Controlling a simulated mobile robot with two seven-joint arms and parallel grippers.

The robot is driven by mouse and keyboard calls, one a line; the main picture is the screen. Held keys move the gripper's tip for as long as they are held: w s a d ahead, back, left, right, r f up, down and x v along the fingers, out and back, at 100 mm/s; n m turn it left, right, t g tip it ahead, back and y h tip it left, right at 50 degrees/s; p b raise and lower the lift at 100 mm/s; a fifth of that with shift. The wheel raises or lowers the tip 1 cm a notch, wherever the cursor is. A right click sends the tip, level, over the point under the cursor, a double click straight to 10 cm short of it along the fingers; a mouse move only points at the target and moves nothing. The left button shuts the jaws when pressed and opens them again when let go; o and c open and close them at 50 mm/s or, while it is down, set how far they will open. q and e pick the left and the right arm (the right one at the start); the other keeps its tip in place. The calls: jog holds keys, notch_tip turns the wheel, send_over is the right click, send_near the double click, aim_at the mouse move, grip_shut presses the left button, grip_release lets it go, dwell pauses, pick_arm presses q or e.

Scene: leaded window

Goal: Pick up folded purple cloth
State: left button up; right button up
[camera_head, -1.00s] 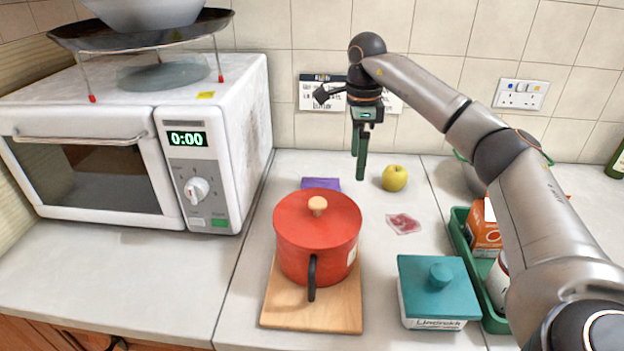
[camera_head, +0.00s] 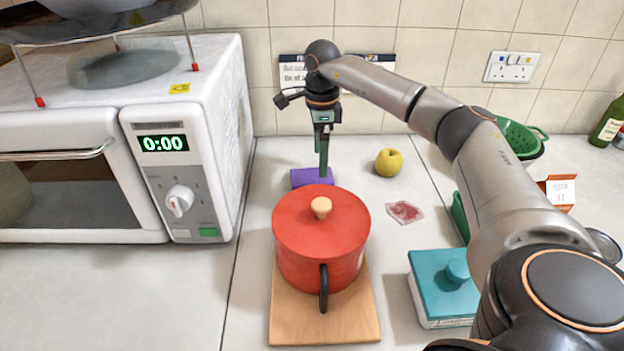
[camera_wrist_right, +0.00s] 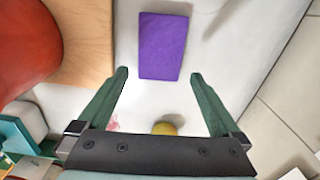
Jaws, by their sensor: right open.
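The folded purple cloth (camera_head: 308,177) lies flat on the counter behind the red pot, which hides part of its surroundings in the head view. In the right wrist view the whole cloth (camera_wrist_right: 163,45) shows as a purple rectangle. My right gripper (camera_head: 323,172) points down over the cloth's area in the head view. In the right wrist view my right gripper (camera_wrist_right: 158,75) is open with nothing between its green fingers, and the cloth lies just beyond the fingertips. My left gripper is not in view.
A red lidded pot (camera_head: 321,240) on a wooden board (camera_head: 325,325) stands in front of the cloth. A yellow apple (camera_head: 388,162) and a reddish stain (camera_head: 404,211) are to its right. The microwave (camera_head: 185,140) stands to the left; a teal-lidded box (camera_head: 441,285) is front right.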

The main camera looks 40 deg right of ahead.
aim_at(317, 176)
jog(key=shift+w+a+f, duration=0.1)
jog(key=shift+a+f, duration=0.05)
jog(key=shift+f, duration=1.25)
jog(key=shift+w+a+f, duration=0.1)
jog(key=shift+a+f, duration=0.05)
jog(key=shift+f, duration=1.2)
jog(key=shift+c, duration=0.4)
jog(key=c, duration=1)
